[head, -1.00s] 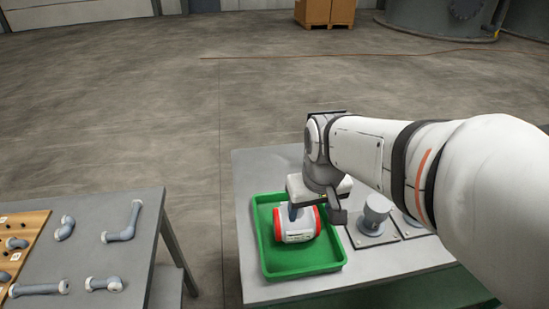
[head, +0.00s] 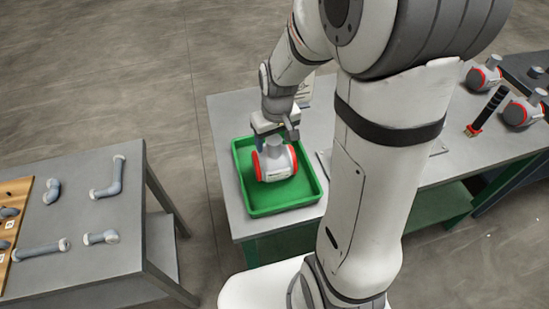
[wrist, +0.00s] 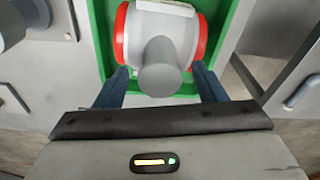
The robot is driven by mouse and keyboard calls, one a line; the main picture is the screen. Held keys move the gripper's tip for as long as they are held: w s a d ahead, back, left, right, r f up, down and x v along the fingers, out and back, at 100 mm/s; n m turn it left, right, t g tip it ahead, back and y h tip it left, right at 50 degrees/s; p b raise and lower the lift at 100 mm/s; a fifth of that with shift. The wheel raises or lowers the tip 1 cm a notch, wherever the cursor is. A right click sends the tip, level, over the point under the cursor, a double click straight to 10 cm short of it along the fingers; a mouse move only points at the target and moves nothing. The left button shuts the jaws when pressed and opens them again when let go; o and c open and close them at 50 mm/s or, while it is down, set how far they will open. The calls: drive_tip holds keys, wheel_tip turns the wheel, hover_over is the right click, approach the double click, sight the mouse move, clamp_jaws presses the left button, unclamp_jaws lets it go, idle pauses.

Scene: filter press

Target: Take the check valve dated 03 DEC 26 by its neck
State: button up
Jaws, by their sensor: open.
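A white check valve with red end rings (head: 275,162) lies in a green tray (head: 315,192), its grey neck (head: 275,144) pointing up. Its white label is too small to read. In the wrist view the neck (wrist: 161,68) shows between the two dark blue fingers of my open gripper (wrist: 160,82), with gaps on both sides.
A separate table at the left (head: 85,250) holds several grey pipe pieces. Bare floor lies between.

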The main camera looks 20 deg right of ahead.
drive_tip(key=shift+f, duration=0.4)
drive_tip(key=c, duration=1.1)
drive_tip(key=shift+r, duration=0.1)
